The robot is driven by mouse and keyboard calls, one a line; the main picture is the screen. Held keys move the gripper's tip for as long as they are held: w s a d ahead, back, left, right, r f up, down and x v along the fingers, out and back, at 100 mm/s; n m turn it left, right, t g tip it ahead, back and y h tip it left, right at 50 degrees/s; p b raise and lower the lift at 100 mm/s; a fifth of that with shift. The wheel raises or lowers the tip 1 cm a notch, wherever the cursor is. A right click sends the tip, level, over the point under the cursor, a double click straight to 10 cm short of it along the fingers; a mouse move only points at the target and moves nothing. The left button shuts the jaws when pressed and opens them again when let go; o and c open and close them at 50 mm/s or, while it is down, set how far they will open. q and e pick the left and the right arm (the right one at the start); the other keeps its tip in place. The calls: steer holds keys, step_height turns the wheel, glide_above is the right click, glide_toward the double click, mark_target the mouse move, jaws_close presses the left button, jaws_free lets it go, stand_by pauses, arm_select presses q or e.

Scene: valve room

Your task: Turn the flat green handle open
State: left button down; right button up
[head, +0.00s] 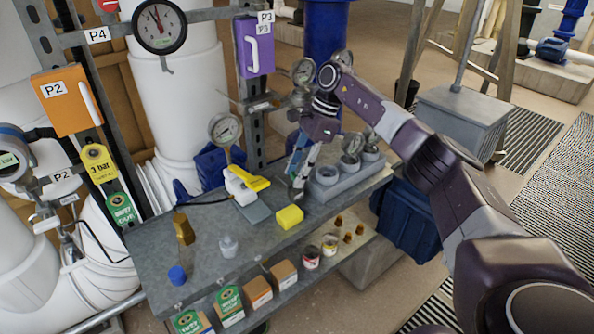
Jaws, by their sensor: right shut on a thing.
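My right gripper (298,184) reaches down from the right over the grey workbench (215,262), just left of a grey block with round gauges (340,180). Its fingers are shut on a small dark thing low at the fingertips, which is too small and too covered to name. I cannot make out a flat green handle; my gripper and wrist may hide it. My left gripper is not in view.
A yellow-and-white tool (247,184), a yellow block (289,217), a brass piece (183,228), a clear cup (229,246) and a blue cap (177,275) are on the bench. A purple box (254,47) labelled P3 hangs behind. Small boxes and cans sit below.

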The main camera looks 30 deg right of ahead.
steer(key=shift+w+r+n+g, duration=0.15)
steer(key=shift+n+g, duration=0.35)
steer(key=shift+n, duration=1.1)
steer(key=o, duration=1.2)
steer(key=shift+c, duration=0.2)
steer(key=shift+d+r, duration=0.1)
steer(key=v, duration=0.7)
